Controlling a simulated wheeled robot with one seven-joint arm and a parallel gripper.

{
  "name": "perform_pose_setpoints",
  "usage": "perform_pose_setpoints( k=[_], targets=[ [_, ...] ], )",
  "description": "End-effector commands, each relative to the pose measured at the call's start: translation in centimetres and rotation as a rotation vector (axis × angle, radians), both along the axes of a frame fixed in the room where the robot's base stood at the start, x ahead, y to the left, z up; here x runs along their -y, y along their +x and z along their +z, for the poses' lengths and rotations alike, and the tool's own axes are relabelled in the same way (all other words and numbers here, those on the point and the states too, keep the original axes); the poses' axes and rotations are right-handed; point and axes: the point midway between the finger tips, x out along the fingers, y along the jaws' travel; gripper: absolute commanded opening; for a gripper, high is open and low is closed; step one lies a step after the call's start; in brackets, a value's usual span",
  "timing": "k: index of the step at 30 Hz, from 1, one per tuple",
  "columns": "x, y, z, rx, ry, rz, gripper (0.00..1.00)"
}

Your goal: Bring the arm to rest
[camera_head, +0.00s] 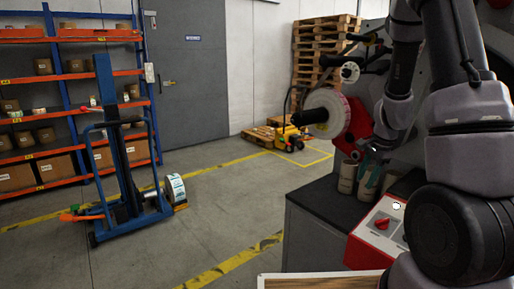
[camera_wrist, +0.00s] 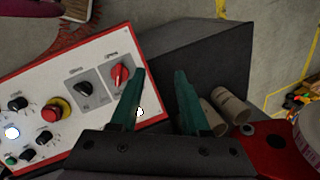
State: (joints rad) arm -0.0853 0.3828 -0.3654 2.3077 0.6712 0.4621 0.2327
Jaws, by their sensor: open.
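My arm (camera_head: 468,130) is bent on the right side of the head view, in front of the label rewinder. My gripper (camera_wrist: 158,98) shows in the wrist view with its two green fingers apart and nothing between them. It is above the dark cabinet top, beside the red-edged control panel (camera_wrist: 60,118). In the head view my gripper (camera_head: 370,176) hangs over the cabinet near the cardboard cores, partly hidden by my arm. A red rotary switch (camera_wrist: 121,76) is close to the left finger. Whether the finger touches the panel cannot be told.
The rewinder holds a white roll (camera_head: 334,110). A blue lifter (camera_head: 118,150), orange shelving (camera_head: 70,42), a yellow pallet truck (camera_head: 290,137) and stacked pallets (camera_head: 318,50) stand farther off. The floor in the middle is clear.

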Motion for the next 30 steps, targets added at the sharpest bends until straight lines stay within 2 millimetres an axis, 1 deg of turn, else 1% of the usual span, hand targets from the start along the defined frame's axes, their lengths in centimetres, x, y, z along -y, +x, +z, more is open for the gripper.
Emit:
perform_pose_setpoints(
  k=[1, 5, 8, 11, 12, 15, 17, 18, 20, 21, 25, 27, 30],
  targets=[
    [-0.5, 0.0, 1.1, 0.019, 0.007, 0.020, 0.46],
    [-1.9, -0.2, 4.1, 0.063, 0.027, 0.087, 0.46],
    [-3.3, -0.7, 7.1, 0.108, 0.039, 0.156, 0.46],
    [-4.9, -1.8, 11.0, 0.169, 0.044, 0.248, 0.46],
    [-5.6, -2.4, 12.7, 0.196, 0.043, 0.290, 0.46],
    [-7.1, -4.4, 16.5, 0.258, 0.027, 0.397, 0.46],
    [-7.9, -5.8, 18.7, 0.295, 0.010, 0.459, 0.46],
    [-8.3, -6.8, 20.0, 0.317, -0.005, 0.499, 0.46],
    [-9.0, -8.3, 21.8, 0.351, -0.033, 0.559, 0.46],
    [-9.3, -9.4, 22.9, 0.373, -0.055, 0.598, 0.46],
    [-10.2, -13.1, 25.9, 0.434, -0.138, 0.713, 0.46],
    [-10.5, -15.0, 27.1, 0.459, -0.184, 0.762, 0.46],
    [-10.8, -17.0, 28.1, 0.484, -0.244, 0.816, 0.46]
  ],
)
